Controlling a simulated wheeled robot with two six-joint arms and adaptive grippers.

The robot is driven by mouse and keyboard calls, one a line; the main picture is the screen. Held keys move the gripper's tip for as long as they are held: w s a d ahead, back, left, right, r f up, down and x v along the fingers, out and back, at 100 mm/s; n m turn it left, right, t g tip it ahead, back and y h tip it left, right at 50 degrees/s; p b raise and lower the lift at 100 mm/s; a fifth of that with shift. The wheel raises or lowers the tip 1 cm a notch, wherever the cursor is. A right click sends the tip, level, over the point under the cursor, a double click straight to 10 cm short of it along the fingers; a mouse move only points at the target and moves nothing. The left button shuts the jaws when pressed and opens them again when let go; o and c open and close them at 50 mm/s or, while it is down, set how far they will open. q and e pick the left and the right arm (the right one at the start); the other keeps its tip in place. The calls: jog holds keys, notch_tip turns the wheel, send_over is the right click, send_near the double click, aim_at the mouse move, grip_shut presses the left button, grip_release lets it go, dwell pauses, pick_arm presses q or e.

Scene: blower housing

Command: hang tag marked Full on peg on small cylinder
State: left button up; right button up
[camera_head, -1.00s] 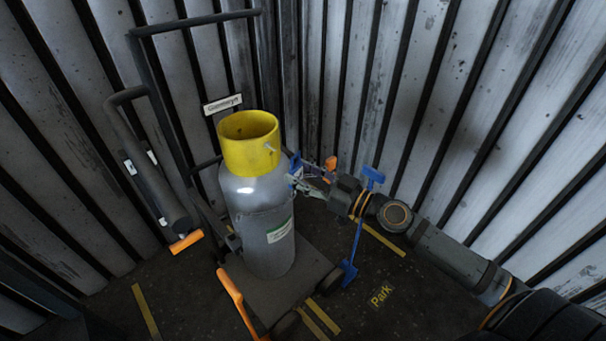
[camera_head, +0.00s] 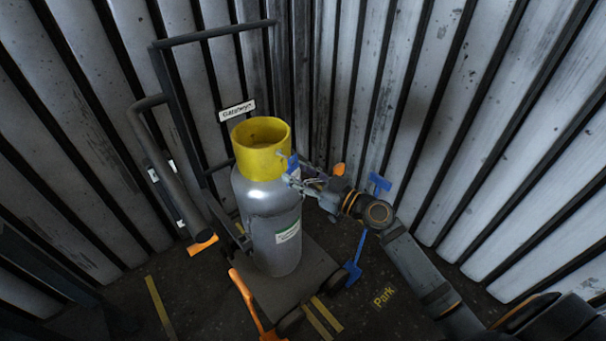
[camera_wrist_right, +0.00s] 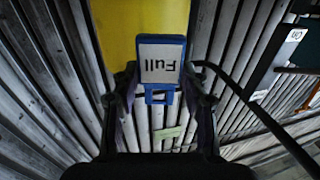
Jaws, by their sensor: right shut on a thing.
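The small cylinder (camera_head: 266,220) is grey with a yellow collar (camera_head: 258,157) and stands upright on a trolley. A small pale peg (camera_head: 281,153) sticks out from the collar's right side. My right gripper (camera_head: 291,178) is shut on the blue-framed tag (camera_head: 293,163), close to the right of the collar and peg. In the right wrist view the white tag face (camera_wrist_right: 162,62) reads "Full" upside down, in front of the yellow collar (camera_wrist_right: 145,20). The gripper fingers (camera_wrist_right: 160,97) hold its lower part. The peg is not visible there. My left gripper is not in view.
The trolley (camera_head: 265,297) has a dark upright frame behind the cylinder. A white sign (camera_head: 237,111) stands behind the collar. A blue T-handled tool (camera_head: 380,183) is near my right arm. Corrugated walls (camera_head: 470,110) close in behind and at right.

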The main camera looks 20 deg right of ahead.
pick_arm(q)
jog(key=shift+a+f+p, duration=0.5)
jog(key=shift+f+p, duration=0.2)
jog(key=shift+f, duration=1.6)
pick_arm(e)
jog(key=shift+d+x, duration=0.2)
jog(key=shift+x, duration=1.2)
jog(key=shift+w+f, duration=0.25)
jog(key=shift+w+a+f+b, duration=0.1)
jog(key=shift+w+f+b, duration=0.15)
jog(key=shift+b, duration=0.5)
pick_arm(q)
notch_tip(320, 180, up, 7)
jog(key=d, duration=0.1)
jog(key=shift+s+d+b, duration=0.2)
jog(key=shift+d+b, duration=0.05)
jog(key=shift+b, duration=0.2)
pick_arm(e)
jog(key=shift+w, duration=0.2)
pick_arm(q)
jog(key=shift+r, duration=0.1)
pick_arm(e)
jog(key=o, duration=1.2)
